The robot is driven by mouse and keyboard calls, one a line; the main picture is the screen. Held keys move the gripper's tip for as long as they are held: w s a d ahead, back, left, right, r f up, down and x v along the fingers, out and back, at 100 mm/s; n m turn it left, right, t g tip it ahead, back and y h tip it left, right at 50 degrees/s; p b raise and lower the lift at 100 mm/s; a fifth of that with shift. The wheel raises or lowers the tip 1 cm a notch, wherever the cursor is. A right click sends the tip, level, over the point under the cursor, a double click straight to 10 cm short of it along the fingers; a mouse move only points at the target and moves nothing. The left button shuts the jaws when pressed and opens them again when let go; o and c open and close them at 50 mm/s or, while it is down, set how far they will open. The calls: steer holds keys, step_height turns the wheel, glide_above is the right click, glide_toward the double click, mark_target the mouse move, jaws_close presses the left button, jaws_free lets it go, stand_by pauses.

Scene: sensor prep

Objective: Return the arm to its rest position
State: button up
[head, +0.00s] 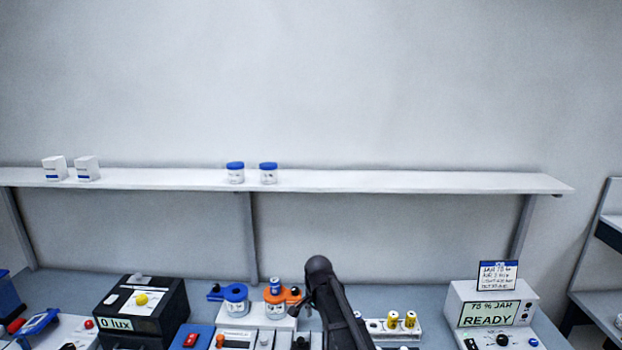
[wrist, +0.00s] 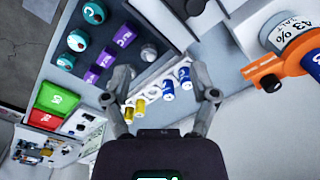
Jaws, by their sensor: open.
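My gripper (wrist: 160,74) is open in the wrist view, its two grey fingers spread wide with nothing held between them. Beyond the fingers is a white rack (wrist: 152,78) holding yellow cylinders (wrist: 133,107) and blue cylinders (wrist: 177,83). I cannot judge the gap between the fingers and the rack. In the head view my dark arm rises from the bottom edge, right of centre, in front of the bench; my gripper cannot be made out there.
A wall shelf (head: 400,181) carries jars and small boxes. The wrist view shows an orange clamp (wrist: 268,80) at right.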

steer(key=s+d+f+n+b, duration=0.4)
steer(key=s+d, duration=0.3)
steer(key=s, duration=0.3)
steer(key=s+d+f+n+b, duration=0.4)
steer(key=s+d+f+b, duration=0.2)
steer(key=s+d, duration=0.2)
steer(key=shift+s+d+f+n, duration=0.2)
steer(key=shift+s+f+n, duration=0.2)
steer(key=shift+s, duration=0.65)
